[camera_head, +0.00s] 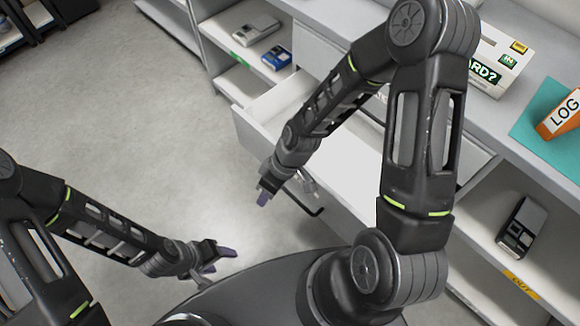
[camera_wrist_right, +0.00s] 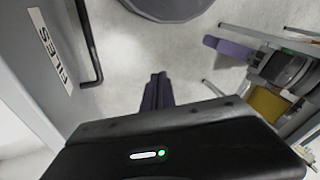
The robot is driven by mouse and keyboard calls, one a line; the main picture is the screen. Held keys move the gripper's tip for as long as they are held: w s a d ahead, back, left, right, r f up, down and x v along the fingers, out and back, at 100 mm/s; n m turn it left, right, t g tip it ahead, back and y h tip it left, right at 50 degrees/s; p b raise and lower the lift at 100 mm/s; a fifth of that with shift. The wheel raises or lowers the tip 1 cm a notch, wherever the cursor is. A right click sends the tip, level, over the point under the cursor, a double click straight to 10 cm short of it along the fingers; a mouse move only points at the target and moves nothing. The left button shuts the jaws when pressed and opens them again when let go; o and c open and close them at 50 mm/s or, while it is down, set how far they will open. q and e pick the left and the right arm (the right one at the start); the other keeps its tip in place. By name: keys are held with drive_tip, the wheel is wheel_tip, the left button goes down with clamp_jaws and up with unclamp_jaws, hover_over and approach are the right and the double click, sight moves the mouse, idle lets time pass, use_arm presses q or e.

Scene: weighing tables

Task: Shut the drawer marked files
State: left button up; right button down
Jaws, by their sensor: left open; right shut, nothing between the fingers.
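The files drawer (camera_head: 345,165) is pulled out from the grey counter unit in the head view, and its white inside shows partly behind my right arm. In the right wrist view its front bears the FILES label (camera_wrist_right: 53,52) and a black bar handle (camera_wrist_right: 90,45). My right gripper (camera_head: 264,195) is outside the drawer front, near the handle. It is shut and empty, with its purple fingers together in the wrist view (camera_wrist_right: 157,92). My left gripper (camera_head: 222,259) is open and empty, lower left, apart from the drawer.
A shelf left of the drawer holds a grey device (camera_head: 255,30) and a blue one (camera_head: 276,57). On the counter are a white box (camera_head: 495,62) and an orange LOG binder (camera_head: 562,118) on a teal mat (camera_head: 535,125). Open floor (camera_head: 130,120) lies left.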

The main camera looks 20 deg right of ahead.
drive_tip(key=w+d+r+n+b, duration=0.1)
drive_tip(key=d+r+n+b, duration=0.3)
drive_tip(key=r+n, duration=0.3)
drive_tip(key=w+d+r+n+g+h+b, duration=0.1)
drive_tip(key=w+d+r+n+b, duration=0.1)
drive_tip(key=d+r+n+b, duration=0.2)
wheel_tip(320, 180, up, 3)
drive_tip(key=d+n, duration=0.1)
drive_tip(key=n, duration=0.3)
drive_tip(key=shift+d+r+b, duration=0.2)
drive_tip(key=shift+d+b, duration=0.15)
drive_tip(key=shift+d, duration=0.05)
drive_tip(key=shift+f, duration=0.15)
wheel_tip(320, 180, down, 9)
drive_tip(key=b, duration=0.1)
drive_tip(key=shift+d+f, duration=0.15)
drive_tip(key=shift+d, duration=0.2)
drive_tip(key=shift+w, duration=0.1)
